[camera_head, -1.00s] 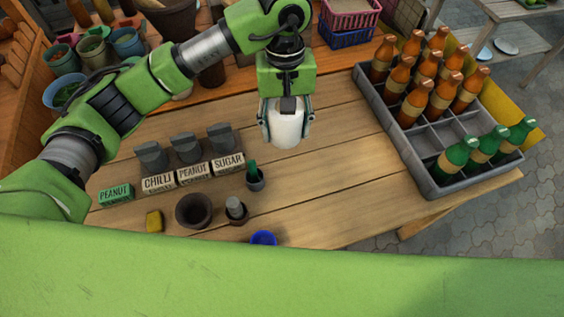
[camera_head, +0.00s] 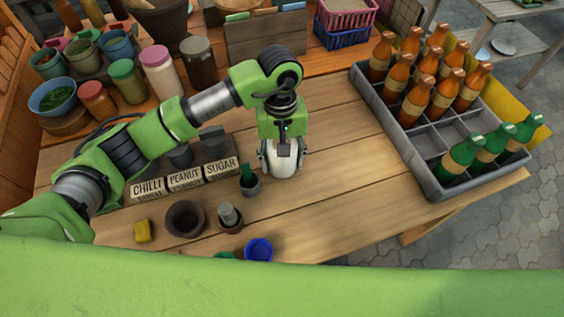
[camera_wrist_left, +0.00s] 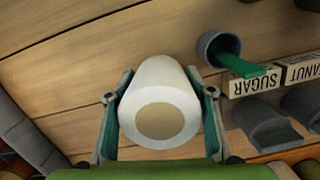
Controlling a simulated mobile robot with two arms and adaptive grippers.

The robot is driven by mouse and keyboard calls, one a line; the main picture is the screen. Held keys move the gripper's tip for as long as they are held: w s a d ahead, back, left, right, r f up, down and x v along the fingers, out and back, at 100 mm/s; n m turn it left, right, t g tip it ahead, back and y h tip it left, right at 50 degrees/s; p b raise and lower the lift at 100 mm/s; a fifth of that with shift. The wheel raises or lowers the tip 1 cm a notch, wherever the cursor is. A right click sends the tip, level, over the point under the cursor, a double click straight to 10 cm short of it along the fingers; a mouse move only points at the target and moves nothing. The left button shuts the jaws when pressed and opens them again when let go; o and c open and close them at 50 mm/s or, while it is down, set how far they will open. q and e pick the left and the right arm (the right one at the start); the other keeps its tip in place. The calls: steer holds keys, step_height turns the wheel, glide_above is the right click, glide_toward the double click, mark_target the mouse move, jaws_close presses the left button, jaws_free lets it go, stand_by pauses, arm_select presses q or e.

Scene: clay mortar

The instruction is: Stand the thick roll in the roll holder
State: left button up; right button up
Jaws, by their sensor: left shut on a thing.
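My left gripper (camera_head: 281,160) is shut on the thick white roll (camera_head: 284,168), one finger on each side. In the left wrist view the roll (camera_wrist_left: 160,108) sits between the fingers with its round tan end towards the camera. In the head view it hangs over the table right of the small grey cup with a green item (camera_head: 249,186); whether it touches the table is hard to tell. I cannot make out a roll holder for certain; a blue round object (camera_head: 258,249) lies partly in view at the near edge. My right gripper is not in view.
A brown mortar bowl (camera_head: 185,219), a small pot with a grey pestle-like piece (camera_head: 229,217) and a yellow block (camera_head: 143,231) stand at the near left. Labelled scoop boxes (camera_head: 185,181) are behind them. A bottle crate (camera_head: 430,187) stands at right. The middle right table is clear.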

arm_select(q)
steer(key=shift+f, duration=1.25)
steer(key=shift+f, duration=0.15)
steer(key=o, duration=1.2)
